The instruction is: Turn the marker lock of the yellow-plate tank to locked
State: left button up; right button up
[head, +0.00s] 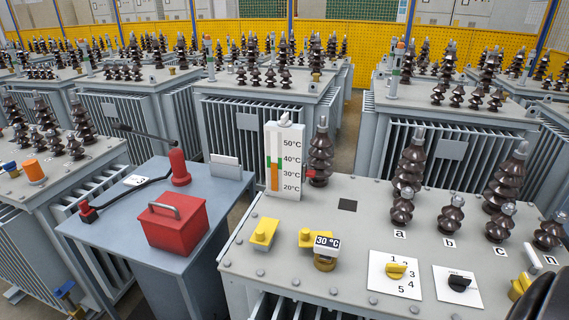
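The nearest grey tank (300,235) fills the lower right, with several dark ribbed insulators marked a, b, c and n. A black knob (460,283) sits on a small white plate with lettering too small to read, near its front edge. A yellow knob (396,270) sits left of it on a white plate numbered 1 to 5. My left gripper is not in view.
A grey table (110,235) at left holds a red box (175,222) and a red-bodied tool (180,168). More tanks stand behind.

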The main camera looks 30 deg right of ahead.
aim_at(283, 122)
jog(key=i+j, duration=0.5)
jog(key=z, duration=0.4)
jog(key=j+z, duration=0.15)
jog(key=z, duration=0.3)
jog(key=j+z, duration=0.1)
jog(key=z, duration=0.3)
jog(key=i+j, duration=0.05)
